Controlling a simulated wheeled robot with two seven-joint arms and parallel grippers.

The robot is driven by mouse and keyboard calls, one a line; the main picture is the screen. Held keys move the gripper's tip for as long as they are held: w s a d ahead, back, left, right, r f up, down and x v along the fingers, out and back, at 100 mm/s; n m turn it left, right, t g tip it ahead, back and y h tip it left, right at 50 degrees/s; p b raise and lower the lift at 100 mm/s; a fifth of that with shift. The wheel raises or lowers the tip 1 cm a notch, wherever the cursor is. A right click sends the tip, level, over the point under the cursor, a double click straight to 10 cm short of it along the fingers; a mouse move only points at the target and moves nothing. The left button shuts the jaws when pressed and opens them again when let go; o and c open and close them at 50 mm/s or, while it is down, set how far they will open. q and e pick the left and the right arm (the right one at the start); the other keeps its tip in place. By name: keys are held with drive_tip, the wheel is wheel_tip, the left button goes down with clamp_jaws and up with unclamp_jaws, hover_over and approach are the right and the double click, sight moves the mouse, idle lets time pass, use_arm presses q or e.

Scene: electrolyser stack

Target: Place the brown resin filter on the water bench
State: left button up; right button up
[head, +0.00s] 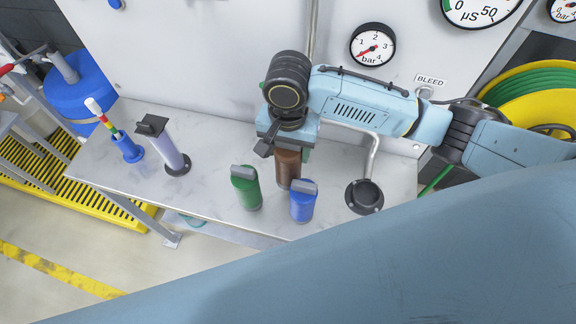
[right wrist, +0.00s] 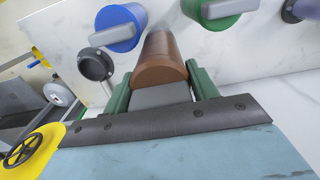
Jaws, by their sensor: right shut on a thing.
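The brown resin filter (head: 288,168) is a brown cylinder at the middle of the water bench (head: 225,185), a pale marble-like top. My right gripper (head: 288,150) reaches it from above and behind. In the right wrist view the gripper's green fingers (right wrist: 160,92) close on the grey block at the end of the brown filter (right wrist: 160,62). My left gripper is not in view.
A green filter (head: 245,188) and a blue filter (head: 302,202) stand close in front. A black round fitting (head: 364,196) is to the right. A grey-handled cylinder (head: 165,148) and a blue holder (head: 128,148) stand left. The gauge panel (head: 210,60) rises behind.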

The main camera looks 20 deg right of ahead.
sight(288, 168)
drive_tip(key=shift+f, duration=3.85)
drive_tip(key=o, duration=1.1)
wheel_tip(288, 168, up, 12)
drive_tip(key=shift+r, duration=0.1)
